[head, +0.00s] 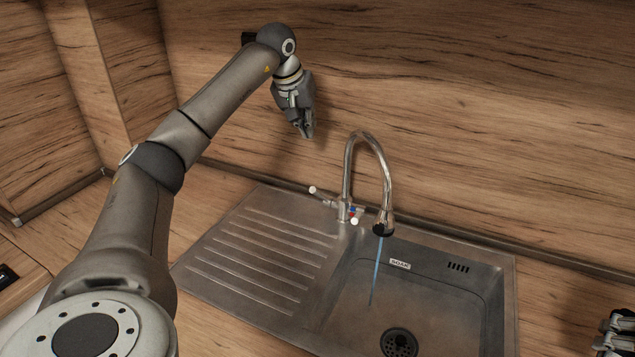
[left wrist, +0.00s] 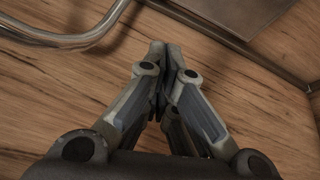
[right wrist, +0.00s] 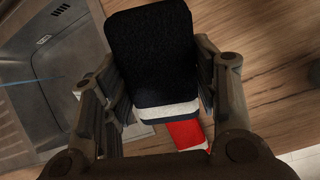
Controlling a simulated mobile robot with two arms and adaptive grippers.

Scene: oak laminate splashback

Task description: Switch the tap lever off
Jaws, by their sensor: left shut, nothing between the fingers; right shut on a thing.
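The chrome gooseneck tap (head: 388,180) stands at the back of the steel sink. A thin bluish stream of water (head: 376,275) runs from its spout. At its base a lever with a white tip (head: 313,190) points to the left, and a second white tip (head: 354,221) shows near red and blue marks. My left gripper (head: 307,134) is shut and empty, above and behind the left lever, apart from the tap. The left wrist view shows its closed fingers (left wrist: 167,58) and the tap's pipe (left wrist: 75,40). My right gripper (right wrist: 160,95) is shut on a dark block with white and red bands (right wrist: 152,55).
The sink has a ribbed drainboard (head: 250,255) on the left and a basin with a round drain (head: 398,343) on the right. A wooden splashback (head: 450,90) rises close behind the tap. Part of my right gripper shows at the head view's right edge.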

